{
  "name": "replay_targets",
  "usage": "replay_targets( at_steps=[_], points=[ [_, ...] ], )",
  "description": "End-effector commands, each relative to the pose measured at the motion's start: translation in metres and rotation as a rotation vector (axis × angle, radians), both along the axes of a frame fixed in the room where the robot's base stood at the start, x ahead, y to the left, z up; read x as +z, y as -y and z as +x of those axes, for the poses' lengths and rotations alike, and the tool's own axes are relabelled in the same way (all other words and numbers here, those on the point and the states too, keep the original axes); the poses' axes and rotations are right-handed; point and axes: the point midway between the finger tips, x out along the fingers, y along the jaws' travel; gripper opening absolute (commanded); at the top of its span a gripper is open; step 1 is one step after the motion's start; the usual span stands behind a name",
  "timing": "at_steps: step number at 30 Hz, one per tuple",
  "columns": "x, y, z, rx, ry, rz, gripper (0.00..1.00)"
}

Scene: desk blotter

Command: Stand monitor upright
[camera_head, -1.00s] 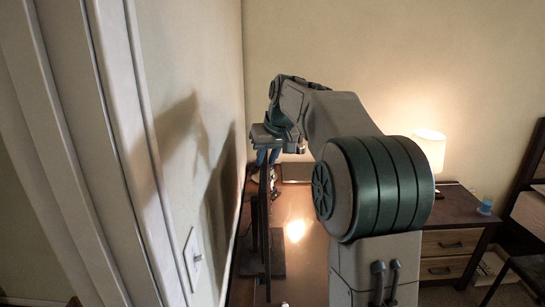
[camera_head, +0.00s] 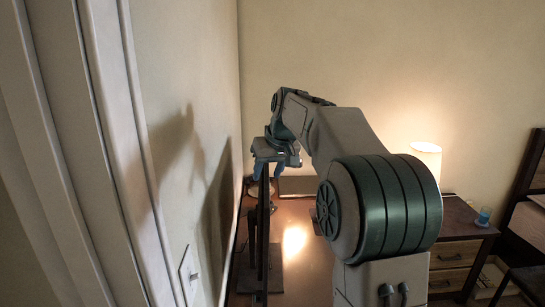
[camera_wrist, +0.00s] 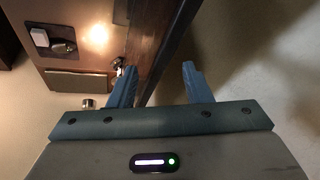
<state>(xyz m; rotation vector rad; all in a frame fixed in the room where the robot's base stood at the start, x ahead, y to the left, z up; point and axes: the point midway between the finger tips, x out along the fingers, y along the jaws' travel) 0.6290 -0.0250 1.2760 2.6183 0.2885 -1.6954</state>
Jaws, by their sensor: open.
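The monitor (camera_head: 262,235) is a thin dark panel seen nearly edge-on in the head view. It looks upright above its dark stand base (camera_head: 265,279) on the desk, close to the left wall. My gripper (camera_head: 268,172) is over its top edge, open, with a blue finger on each side. In the wrist view the dark monitor (camera_wrist: 165,50) runs between the two spread fingers of my gripper (camera_wrist: 159,76). A gap shows beside the right finger; whether the left finger touches the panel I cannot tell. My arm hides part of the desk.
The brown desk (camera_head: 305,275) is bare right of the monitor. The wall (camera_head: 190,100) is close on the left. A nightstand (camera_head: 462,235) with a lit lamp (camera_head: 427,157) and blue cup (camera_head: 484,216) stands at right.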

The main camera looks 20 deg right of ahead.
Motion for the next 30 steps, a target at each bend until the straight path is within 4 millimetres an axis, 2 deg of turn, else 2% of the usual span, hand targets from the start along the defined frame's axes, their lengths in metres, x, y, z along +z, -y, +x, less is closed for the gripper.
replay_targets(
  at_steps=[12,16,21,30],
  points=[
    [0.082,0.012,-0.035,0.001,0.002,-0.001,0.45],
    [0.101,0.015,-0.044,0.003,0.001,-0.001,0.45],
    [0.114,0.016,-0.05,0.005,-0.003,0.0,0.45],
    [0.116,0.017,-0.051,0.005,-0.003,0.0,0.45]
  ],
)
